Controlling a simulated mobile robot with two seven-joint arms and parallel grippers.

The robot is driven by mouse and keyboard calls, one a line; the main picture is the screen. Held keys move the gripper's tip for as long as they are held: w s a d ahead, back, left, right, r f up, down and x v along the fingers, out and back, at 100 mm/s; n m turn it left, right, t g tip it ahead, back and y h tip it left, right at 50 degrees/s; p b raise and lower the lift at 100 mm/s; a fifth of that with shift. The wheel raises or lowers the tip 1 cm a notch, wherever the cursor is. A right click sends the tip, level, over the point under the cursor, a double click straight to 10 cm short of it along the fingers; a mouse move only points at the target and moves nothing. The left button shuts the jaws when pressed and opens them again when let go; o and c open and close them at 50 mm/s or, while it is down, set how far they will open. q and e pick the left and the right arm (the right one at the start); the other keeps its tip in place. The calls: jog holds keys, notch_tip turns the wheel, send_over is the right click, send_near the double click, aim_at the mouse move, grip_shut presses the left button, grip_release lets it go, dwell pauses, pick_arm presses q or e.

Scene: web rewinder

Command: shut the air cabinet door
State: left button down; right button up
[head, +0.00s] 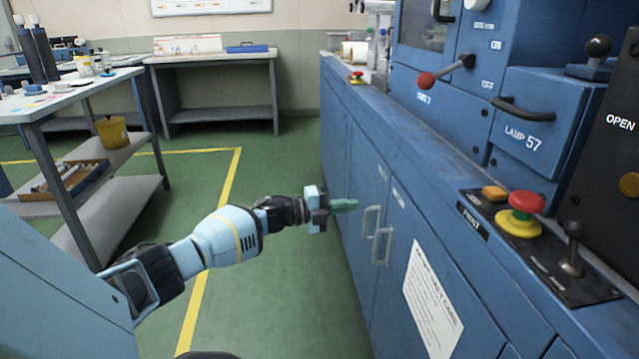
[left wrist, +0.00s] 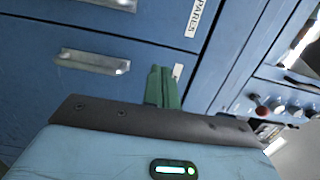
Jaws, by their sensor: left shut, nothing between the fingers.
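The blue machine's lower front has cabinet doors with pale bar handles. The nearer door (head: 405,235) carries a white printed sheet and a handle (head: 382,246). The door beyond it (head: 362,185) has a handle (head: 371,220) close beside the first. I cannot read which is the air cabinet door; both look about flush with the front. My left gripper (head: 346,206), with green fingers, is shut and empty in front of the farther door, near its handle. In the left wrist view the fingers (left wrist: 163,88) point at the blue front, beside a handle (left wrist: 92,62). My right gripper is not in view.
Above the doors, a ledge holds a red mushroom button (head: 526,203) and a lever (head: 573,250). A work table (head: 80,95) with a lower shelf stands at left, another (head: 215,60) at the back. The green floor between is clear.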

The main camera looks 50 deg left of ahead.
pick_arm(q)
jog(key=v, duration=0.3)
jog(key=p+v, duration=0.1)
jog(key=v, duration=0.2)
jog(key=shift+w+a, duration=0.2)
jog(key=shift+a, duration=0.05)
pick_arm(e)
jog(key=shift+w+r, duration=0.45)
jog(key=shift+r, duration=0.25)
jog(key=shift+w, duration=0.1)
